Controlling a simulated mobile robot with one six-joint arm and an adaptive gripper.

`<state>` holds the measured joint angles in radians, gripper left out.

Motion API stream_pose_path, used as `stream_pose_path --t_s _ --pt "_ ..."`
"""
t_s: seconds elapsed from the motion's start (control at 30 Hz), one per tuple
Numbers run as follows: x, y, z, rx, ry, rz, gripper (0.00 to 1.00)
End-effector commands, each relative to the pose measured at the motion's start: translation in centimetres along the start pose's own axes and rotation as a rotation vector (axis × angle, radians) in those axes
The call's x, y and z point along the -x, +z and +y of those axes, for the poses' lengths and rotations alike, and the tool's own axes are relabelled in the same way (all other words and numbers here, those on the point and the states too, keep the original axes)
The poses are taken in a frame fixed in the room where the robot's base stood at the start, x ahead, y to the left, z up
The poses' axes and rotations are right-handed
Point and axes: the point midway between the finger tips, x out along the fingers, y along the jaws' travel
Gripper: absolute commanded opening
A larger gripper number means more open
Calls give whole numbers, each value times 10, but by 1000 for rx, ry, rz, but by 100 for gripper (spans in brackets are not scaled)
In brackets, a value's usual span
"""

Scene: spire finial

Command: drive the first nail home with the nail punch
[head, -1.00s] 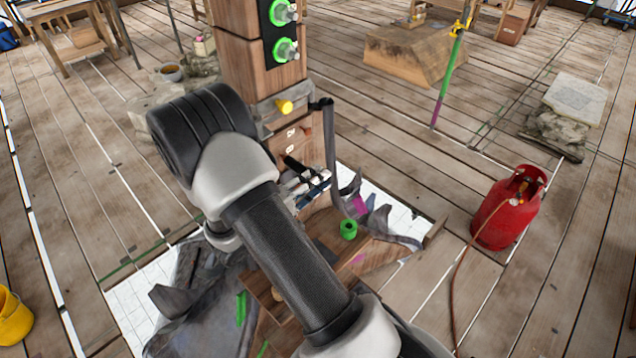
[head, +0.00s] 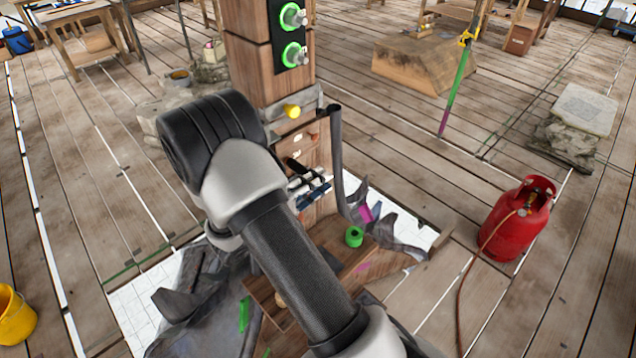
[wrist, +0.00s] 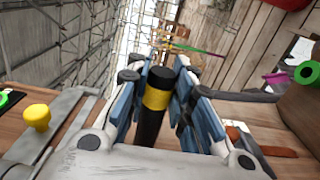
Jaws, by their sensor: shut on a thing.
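My gripper (head: 312,187) is beside the lower part of the wooden post (head: 262,75); its blue and white fingers also show in the wrist view (wrist: 158,100). The fingers are shut on the nail punch (wrist: 157,98), a black rod with a yellow band. Its dark end also shows in the head view (head: 293,164). The post carries a grey metal band with a yellow knob (head: 292,111), also in the wrist view (wrist: 37,116). I cannot make out a nail, nor whether the punch touches one. My arm covers part of the post's base.
A green roll (head: 354,237) lies near the post's foot, among grey crumpled sheets (head: 398,233). A red gas cylinder (head: 517,220) with a hose stands at right. A yellow bucket (head: 14,316) is at far left. Plank floor between post and cylinder is partly clear.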

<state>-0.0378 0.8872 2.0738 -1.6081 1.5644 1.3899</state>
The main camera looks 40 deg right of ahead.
Motion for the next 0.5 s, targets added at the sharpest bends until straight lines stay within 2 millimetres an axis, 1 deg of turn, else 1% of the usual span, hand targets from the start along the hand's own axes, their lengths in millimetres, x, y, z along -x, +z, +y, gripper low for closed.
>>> stream_pose_path --t_s 0.03,0.27,0.5 --pt "1 -4 3 -9 4 8 0" --pt "1 -3 3 -10 4 9 0" --pt "0 15 2 -7 4 6 0"
